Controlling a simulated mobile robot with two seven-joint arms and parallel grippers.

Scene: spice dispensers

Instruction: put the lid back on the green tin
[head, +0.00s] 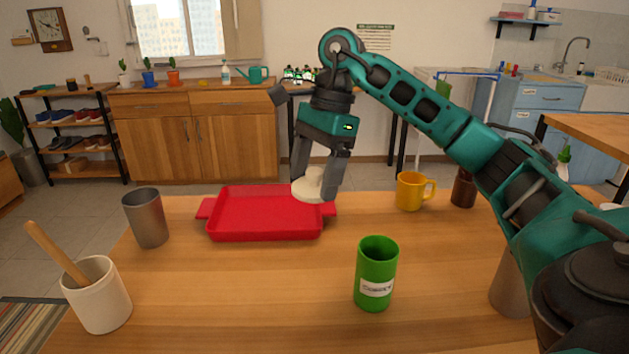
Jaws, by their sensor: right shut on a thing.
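The green tin (376,275) stands upright and open at the top on the wooden table, with a white label on its front. My right gripper (318,185) is behind and to the left of the tin, over the right end of the red tray. It is shut on a pale round lid (308,186), which looks slightly tilted and apart from the tin. The fingers hide part of the lid. My left gripper is not in the head view.
A red tray (264,229) lies left of the tin. A grey cup (146,218) and a white crock (98,296) with a wooden handle stand at the left. A yellow mug (410,191) and a brown jar (463,189) stand behind. Table around the tin is clear.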

